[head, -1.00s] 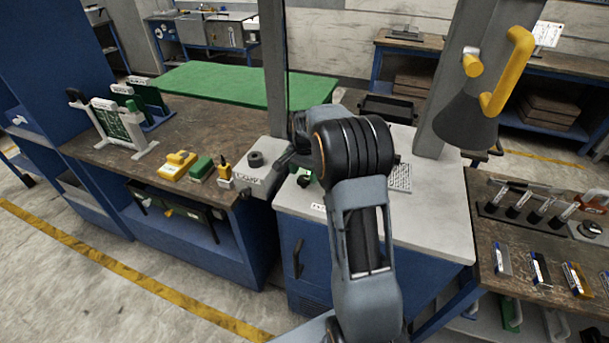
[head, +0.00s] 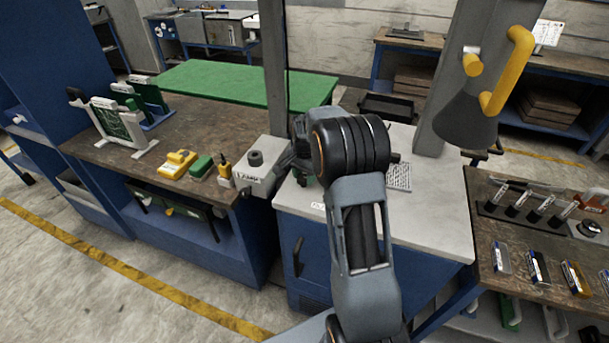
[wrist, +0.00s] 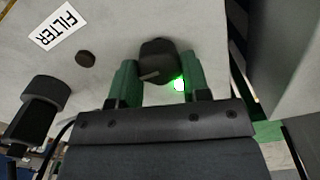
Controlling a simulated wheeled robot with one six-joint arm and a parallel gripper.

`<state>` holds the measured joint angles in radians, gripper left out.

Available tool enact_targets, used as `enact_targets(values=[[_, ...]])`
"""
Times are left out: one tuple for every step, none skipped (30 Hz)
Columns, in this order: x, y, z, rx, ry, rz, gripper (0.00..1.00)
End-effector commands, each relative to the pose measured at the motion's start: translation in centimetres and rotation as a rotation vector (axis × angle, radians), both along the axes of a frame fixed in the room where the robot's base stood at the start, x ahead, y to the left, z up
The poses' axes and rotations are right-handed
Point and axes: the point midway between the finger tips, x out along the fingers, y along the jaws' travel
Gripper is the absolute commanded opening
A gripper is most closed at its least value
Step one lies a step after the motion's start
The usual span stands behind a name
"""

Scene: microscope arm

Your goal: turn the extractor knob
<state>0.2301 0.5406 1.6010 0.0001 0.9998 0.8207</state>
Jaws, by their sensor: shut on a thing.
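A small light (wrist: 180,85) glows bright green beside the right finger. In the head view my arm stands in front of the white-topped cabinet (head: 430,225) and hides the knob and most of the gripper.
A label reading FILTER (wrist: 58,25) and a dark round button (wrist: 85,59) lie left of the knob. A dark cylinder (wrist: 40,105) stands at far left. A grey box (head: 258,180) stands beside my wrist. A conical hood (head: 466,125) hangs at right.

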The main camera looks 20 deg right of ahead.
Motion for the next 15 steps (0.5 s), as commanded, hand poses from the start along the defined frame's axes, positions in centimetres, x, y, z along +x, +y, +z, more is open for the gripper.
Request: enact_targets(values=[[-0.01,0.00,0.01,0.000,0.000,0.000,0.23],[-0.01,0.00,0.02,0.000,0.000,0.000,0.20],[-0.01,0.00,0.02,0.000,0.000,0.000,0.19],[-0.01,0.00,0.02,0.000,0.000,0.001,0.19],[-0.01,0.00,0.01,0.000,0.000,0.002,0.19],[-0.01,0.00,0.01,0.000,0.000,0.006,0.19],[-0.01,0.00,0.01,0.000,0.000,0.010,0.19],[-0.01,0.00,0.00,0.000,0.000,0.016,0.19],[0.00,-0.01,0.00,0.000,0.000,0.026,0.19],[0.00,0.00,-0.01,0.000,0.000,0.035,0.19],[0.01,0.00,-0.02,0.000,0.000,0.047,0.19],[0.02,0.01,-0.03,0.000,0.000,0.065,0.19],[0.02,0.01,-0.04,-0.001,0.001,0.082,0.19],[0.03,0.01,-0.05,-0.001,0.001,0.100,0.19],[0.03,0.02,-0.05,-0.001,0.001,0.128,0.19]])
